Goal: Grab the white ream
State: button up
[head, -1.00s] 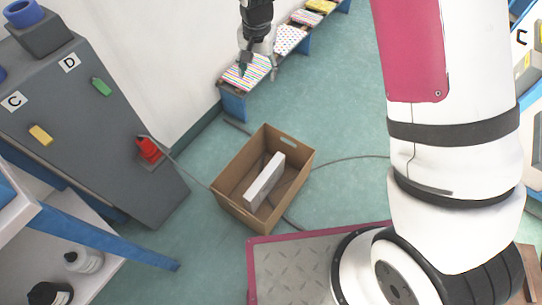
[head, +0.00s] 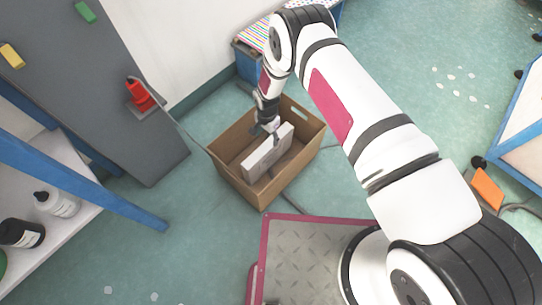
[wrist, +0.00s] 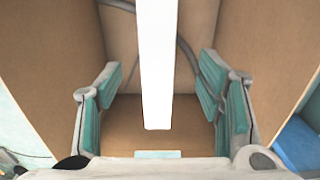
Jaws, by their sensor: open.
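The white ream (head: 266,155) stands on its long edge inside an open brown cardboard box (head: 229,172) on the floor. My gripper (head: 268,132) is over the box, at the far end of the ream. In the wrist view the ream (wrist: 157,65) shows as a bright narrow strip between the two fingers of my gripper (wrist: 158,100). The fingers are open, with a gap on each side of the ream, and do not touch it. The box walls (wrist: 45,60) lie outside the fingers. The ream's lower part is hidden in the wrist view.
A grey cabinet (head: 90,80) with a red switch (head: 139,93) stands at left, near the box. A bench with a striped item (head: 253,37) is behind the box. A shelf with bottles (head: 58,204) is at lower left. Grey cables cross the floor.

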aim_at(268, 144)
notch_tip(268, 144, down, 8)
jog(key=b, duration=0.2)
jog(key=shift+b, duration=0.3)
notch_tip(268, 144, down, 5)
jog(key=shift+s+d+b, duration=0.15)
jog(key=shift+b, duration=1)
grip_shut()
jog(key=shift+r, duration=0.1)
